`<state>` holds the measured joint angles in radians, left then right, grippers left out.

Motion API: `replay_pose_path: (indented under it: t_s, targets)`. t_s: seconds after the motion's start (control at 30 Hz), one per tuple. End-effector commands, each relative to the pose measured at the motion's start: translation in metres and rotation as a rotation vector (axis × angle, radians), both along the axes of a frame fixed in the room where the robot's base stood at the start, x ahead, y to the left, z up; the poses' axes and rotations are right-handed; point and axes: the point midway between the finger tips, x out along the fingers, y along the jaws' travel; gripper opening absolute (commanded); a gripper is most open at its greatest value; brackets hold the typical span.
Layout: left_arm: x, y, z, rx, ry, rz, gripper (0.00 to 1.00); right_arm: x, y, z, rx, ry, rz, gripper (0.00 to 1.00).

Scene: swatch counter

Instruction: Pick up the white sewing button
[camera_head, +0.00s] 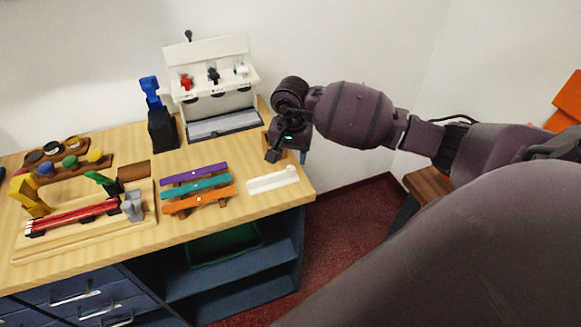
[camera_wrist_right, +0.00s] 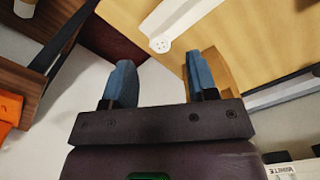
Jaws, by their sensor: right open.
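The white sewing button (camera_wrist_right: 160,44) is a small disc with holes. In the right wrist view it sits at the near end of a long white strip (camera_wrist_right: 187,10). The strip (camera_head: 272,179) lies near the right edge of the table in the head view, where the button is too small to make out against it. My right gripper (camera_wrist_right: 162,80) is open, its blue fingers apart with nothing between them; the button shows beyond the fingertips, in line with the gap. In the head view the right gripper (camera_head: 288,156) hangs just behind the strip's right end. My left gripper is out of view.
Purple, teal and orange strips (camera_head: 198,186) rest on a rack left of the white strip. A white stand (camera_head: 212,75) with knobs stands behind. A wooden board (camera_head: 60,246) with tools is at left. The table's right edge drops to the red floor (camera_head: 350,220).

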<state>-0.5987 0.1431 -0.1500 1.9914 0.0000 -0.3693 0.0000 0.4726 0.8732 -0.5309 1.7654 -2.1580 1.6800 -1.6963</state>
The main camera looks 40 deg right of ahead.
Motion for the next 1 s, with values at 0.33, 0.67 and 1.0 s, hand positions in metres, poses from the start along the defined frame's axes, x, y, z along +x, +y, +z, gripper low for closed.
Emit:
replay_pose_path:
  t_s: [0.33, 0.67, 1.0]
  targets:
    - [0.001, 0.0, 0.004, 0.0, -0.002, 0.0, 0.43, -0.001, 0.002, -0.032, 0.002, -0.001, -0.001, 0.53]
    - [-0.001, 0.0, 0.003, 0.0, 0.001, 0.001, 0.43, -0.001, 0.002, -0.032, 0.001, -0.001, 0.0, 0.53]
    - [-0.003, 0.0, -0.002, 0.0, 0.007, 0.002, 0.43, -0.001, 0.002, -0.034, -0.001, -0.001, 0.001, 0.53]
